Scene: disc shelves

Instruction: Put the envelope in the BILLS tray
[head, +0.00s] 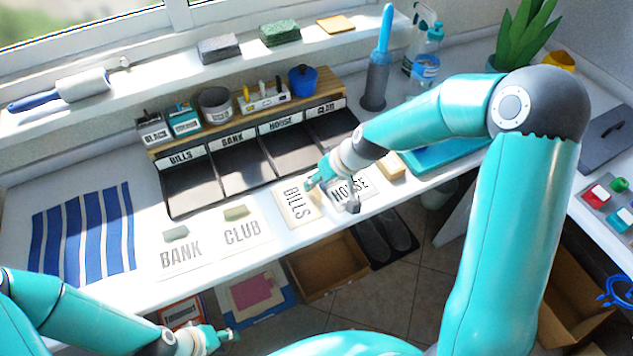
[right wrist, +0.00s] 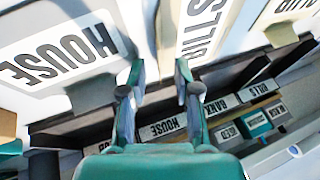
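The cream envelope marked BILLS (head: 297,206) lies on the desk in front of the trays; it also shows in the right wrist view (right wrist: 205,25). The black BILLS tray (head: 190,190) is the leftmost of the row, under its label. My right gripper (head: 331,193) is over the desk between the BILLS envelope and the HOUSE envelope (head: 350,188). In the right wrist view its fingers (right wrist: 158,72) are apart with nothing between them. My left gripper (head: 226,336) is low in front of the desk, and its finger opening is too small to tell.
Envelopes marked BANK (head: 181,258) and CLUB (head: 243,233) lie to the left, each with a small block on it. A striped cloth (head: 83,232) lies at far left. A wooden ledge (head: 247,121) with pots and boxes stands behind the trays.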

